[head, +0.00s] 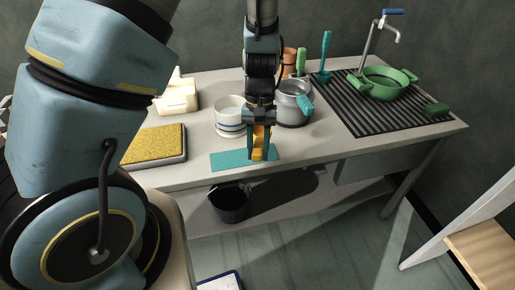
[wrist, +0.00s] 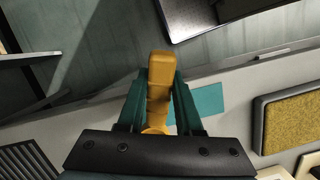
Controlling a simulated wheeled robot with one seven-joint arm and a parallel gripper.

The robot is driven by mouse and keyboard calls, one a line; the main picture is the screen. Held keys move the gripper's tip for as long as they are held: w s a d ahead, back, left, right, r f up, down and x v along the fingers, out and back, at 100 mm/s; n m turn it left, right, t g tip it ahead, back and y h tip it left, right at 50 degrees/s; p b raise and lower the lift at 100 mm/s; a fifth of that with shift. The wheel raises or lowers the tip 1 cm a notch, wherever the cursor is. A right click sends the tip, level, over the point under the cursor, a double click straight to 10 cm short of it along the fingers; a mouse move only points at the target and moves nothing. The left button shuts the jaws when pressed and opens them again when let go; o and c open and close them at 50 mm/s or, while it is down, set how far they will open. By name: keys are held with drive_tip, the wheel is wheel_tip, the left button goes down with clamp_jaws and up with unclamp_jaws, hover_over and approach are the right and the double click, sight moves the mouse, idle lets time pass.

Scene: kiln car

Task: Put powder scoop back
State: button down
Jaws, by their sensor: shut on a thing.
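My gripper (head: 259,154) is shut on an orange powder scoop (head: 258,140) and holds it over the front part of the worktable. In the wrist view the scoop (wrist: 160,85) sits between the two dark teal fingers, its blocky handle pointing away from the palm. The scoop's other end is mostly hidden by the gripper. A flat teal mat (head: 228,161) lies at the table's front edge, below and beside the scoop; it also shows in the wrist view (wrist: 208,103). I cannot tell the exact gap between scoop and mat.
A white pot (head: 229,113) and a metal pot (head: 294,108) with a teal handle stand behind the gripper. A yellow sponge-topped tray (head: 155,143) is at left. A ribbed drainboard (head: 362,115) holds a green sieve (head: 383,84). A black bucket (head: 230,203) sits below.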

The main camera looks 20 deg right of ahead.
drive_tip(key=shift+w+d+b+x, duration=0.1)
drive_tip(key=shift+w+b+x, duration=0.1)
drive_tip(key=shift+b+x, duration=0.65)
drive_tip(key=shift+w+d+b+x, duration=0.15)
drive_tip(key=shift+b+x, duration=0.35)
drive_tip(key=shift+x, duration=0.55)
drive_tip(key=shift+w+d+b+x, duration=0.1)
drive_tip(key=shift+w+b+x, duration=0.15)
drive_tip(key=shift+b+x, duration=0.55)
drive_tip(key=shift+x, duration=0.85)
drive_tip(key=shift+w, duration=0.1)
drive_tip(key=c, duration=0.5)
unclamp_jaws()
drive_tip(key=shift+r, duration=0.15)
drive_tip(key=shift+p+v, duration=3.25)
drive_tip(key=shift+v, duration=0.6)
